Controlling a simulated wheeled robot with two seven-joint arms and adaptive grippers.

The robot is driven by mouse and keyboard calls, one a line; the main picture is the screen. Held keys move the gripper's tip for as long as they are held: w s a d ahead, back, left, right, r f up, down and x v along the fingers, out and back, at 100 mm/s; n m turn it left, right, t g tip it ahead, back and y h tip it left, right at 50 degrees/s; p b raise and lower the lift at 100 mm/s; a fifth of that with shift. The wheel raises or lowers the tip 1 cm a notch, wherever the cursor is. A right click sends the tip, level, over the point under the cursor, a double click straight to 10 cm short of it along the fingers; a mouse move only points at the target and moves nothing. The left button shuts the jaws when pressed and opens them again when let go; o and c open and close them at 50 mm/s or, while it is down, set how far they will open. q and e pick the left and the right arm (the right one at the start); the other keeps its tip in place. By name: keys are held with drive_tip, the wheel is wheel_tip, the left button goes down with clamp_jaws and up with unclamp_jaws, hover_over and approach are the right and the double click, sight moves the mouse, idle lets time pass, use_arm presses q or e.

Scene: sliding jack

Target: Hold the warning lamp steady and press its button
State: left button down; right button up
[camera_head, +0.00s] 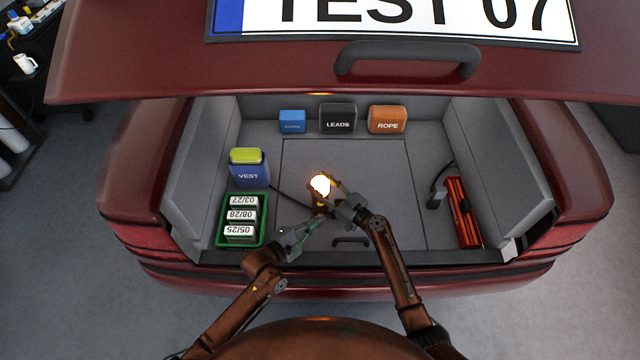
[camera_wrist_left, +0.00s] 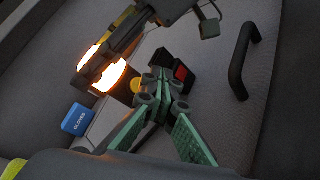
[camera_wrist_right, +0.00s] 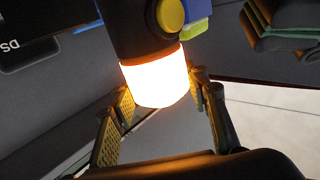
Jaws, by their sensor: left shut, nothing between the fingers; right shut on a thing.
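The warning lamp (camera_head: 320,185) glows bright orange-white above the middle of the boot floor. It has a black body with a round yellow button (camera_wrist_right: 170,15) in the right wrist view. My right gripper (camera_wrist_right: 160,82) is shut on the lamp, a finger on each side of its glowing lens. My left gripper (camera_head: 314,219) is shut and empty, just below the lamp in the head view. In the left wrist view its fingertips (camera_wrist_left: 160,82) are beside the yellow button (camera_wrist_left: 137,86); I cannot tell whether they touch it.
A green crate (camera_head: 263,228) of dated packs and a VEST box (camera_head: 247,176) stand at the left. Blue (camera_head: 292,122), LEADS (camera_head: 338,125) and ROPE (camera_head: 387,127) boxes line the back. A red item (camera_head: 465,213) is at the right. A floor handle (camera_head: 350,240) is near the front.

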use_arm(q)
drive_tip(key=shift+s, duration=0.8)
use_arm(e)
drive_tip(key=o, duration=1.4)
drive_tip(key=v, duration=1.2)
